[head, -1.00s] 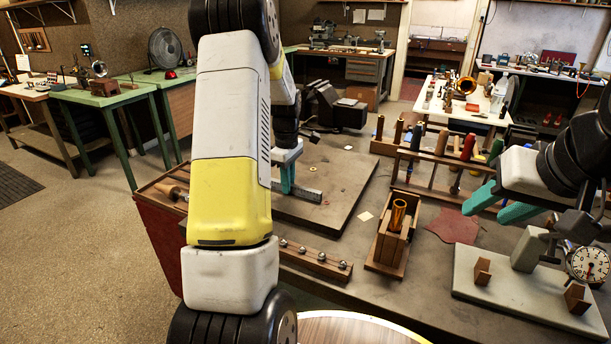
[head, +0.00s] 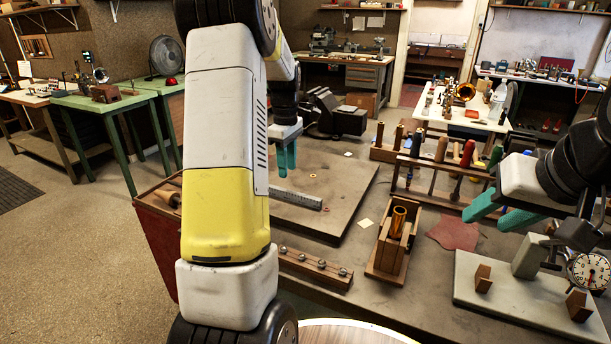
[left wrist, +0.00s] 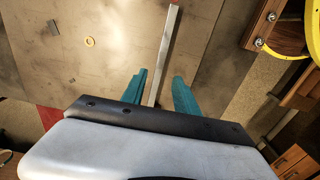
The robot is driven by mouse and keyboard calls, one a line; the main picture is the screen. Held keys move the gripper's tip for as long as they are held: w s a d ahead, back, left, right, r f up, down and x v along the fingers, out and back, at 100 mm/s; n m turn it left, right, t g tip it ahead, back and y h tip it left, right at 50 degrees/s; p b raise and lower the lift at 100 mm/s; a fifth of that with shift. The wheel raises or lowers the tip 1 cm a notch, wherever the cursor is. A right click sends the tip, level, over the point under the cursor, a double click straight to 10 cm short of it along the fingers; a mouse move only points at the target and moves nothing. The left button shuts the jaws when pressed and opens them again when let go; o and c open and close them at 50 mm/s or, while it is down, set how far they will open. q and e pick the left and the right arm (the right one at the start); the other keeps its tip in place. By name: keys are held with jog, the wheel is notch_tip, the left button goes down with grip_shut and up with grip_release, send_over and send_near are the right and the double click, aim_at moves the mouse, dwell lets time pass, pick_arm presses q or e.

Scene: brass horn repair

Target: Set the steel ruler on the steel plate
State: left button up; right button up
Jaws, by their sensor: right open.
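The steel ruler (head: 298,199) is a grey bar lying on the steel plate (head: 345,180), a broad grey-brown slab on the bench. The left arm hides the ruler's left part in the head view. My left gripper (head: 287,160) is above the ruler and apart from it. In the left wrist view, the open left fingers (left wrist: 159,92) stand on either side of the ruler's line, and the ruler (left wrist: 171,40) runs away between them over the plate (left wrist: 115,65). My right gripper (head: 500,215) is open and empty at the right.
A wooden box with a brass tube (head: 397,222) stands right of the plate. A strip with several metal balls (head: 316,266) lies in front. A small ring (left wrist: 90,42) lies on the plate.

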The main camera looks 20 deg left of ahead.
pick_arm(q)
jog(key=s+d+r+m+t, duration=0.2)
jog(key=s+d+r+m, duration=0.4)
jog(key=r, duration=0.4)
jog(key=s+d+r+m+t+h, duration=0.1)
jog(key=s+d+m, duration=0.3)
jog(key=s, duration=0.6)
jog(key=s+d+r+m+t+h, duration=0.1)
jog(key=s+d+m+t, duration=0.2)
jog(key=s, duration=0.7)
jog(key=d+m, duration=0.2)
jog(key=m, duration=0.2)
jog(key=shift+s+d, duration=0.15)
jog(key=shift+s, duration=0.25)
jog(key=shift+r, duration=0.1)
